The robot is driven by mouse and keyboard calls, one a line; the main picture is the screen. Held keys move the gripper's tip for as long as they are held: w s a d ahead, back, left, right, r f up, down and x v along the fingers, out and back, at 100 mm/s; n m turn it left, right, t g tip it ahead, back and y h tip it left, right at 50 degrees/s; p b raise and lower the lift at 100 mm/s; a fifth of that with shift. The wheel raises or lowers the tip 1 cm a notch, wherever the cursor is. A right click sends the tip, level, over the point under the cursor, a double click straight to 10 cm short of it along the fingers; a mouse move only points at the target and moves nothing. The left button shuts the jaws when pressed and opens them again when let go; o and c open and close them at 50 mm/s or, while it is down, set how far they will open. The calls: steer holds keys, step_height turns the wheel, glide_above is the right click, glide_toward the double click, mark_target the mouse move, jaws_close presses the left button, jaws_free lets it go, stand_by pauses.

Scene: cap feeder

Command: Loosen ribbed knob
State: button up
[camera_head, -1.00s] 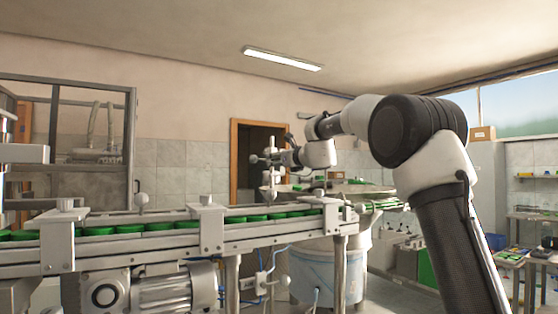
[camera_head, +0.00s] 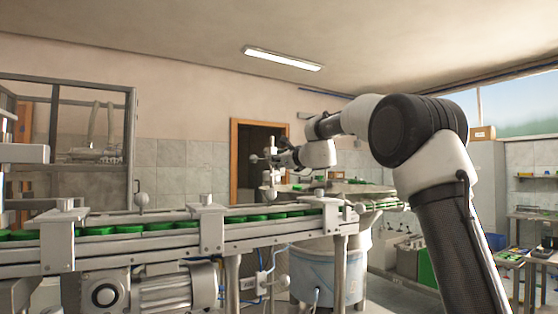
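My gripper (camera_head: 269,176) is small and far off in the head view, at the end of my arm, above the far side of the conveyor near its middle. Its fingers are too small to tell open from shut. I cannot tell which part is the ribbed knob, as no ribs show at this size. Rounded pale knobs stand along the conveyor: one on a post (camera_head: 141,201) to the left, and one on the rail bracket (camera_head: 206,199) left of my gripper. I cannot see my gripper touching any knob.
The conveyor (camera_head: 160,254) carries a row of green caps (camera_head: 158,226) between metal rails. A motor (camera_head: 170,293) hangs below it. A round feeder bowl on a pale drum (camera_head: 328,278) stands behind its right end. A glazed metal frame stands at the left; a doorway lies behind.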

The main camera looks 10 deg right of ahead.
steer(key=shift+f+n, duration=0.2)
steer(key=shift+n, duration=15.5)
steer(key=o, duration=1)
steer(key=shift+s+d, duration=0.1)
